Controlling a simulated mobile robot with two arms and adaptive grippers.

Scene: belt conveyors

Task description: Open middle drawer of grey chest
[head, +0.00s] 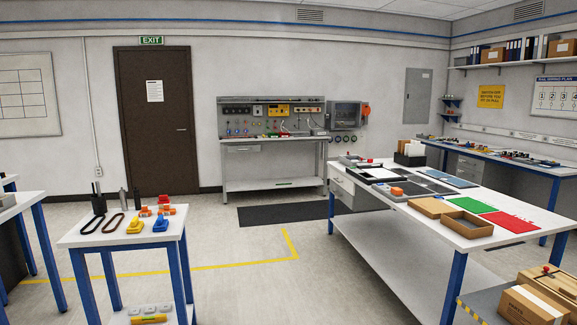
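Two grey drawer units show in the head view, and I cannot tell which is the grey chest of the task. One grey drawer unit (342,187) sits under the far left end of the white-topped table and is partly hidden by it. Another grey drawer unit (469,166) is under the long bench at the back right, with its lower part hidden behind the table. The drawers that show on both look shut. Neither of my grippers is in view.
The white-topped table (445,236) with trays and boxes fills the right side. A small table (133,243) with belts and yellow and blue parts stands at the front left. A workbench (265,184) stands at the back wall. Open floor (250,250) lies between the tables.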

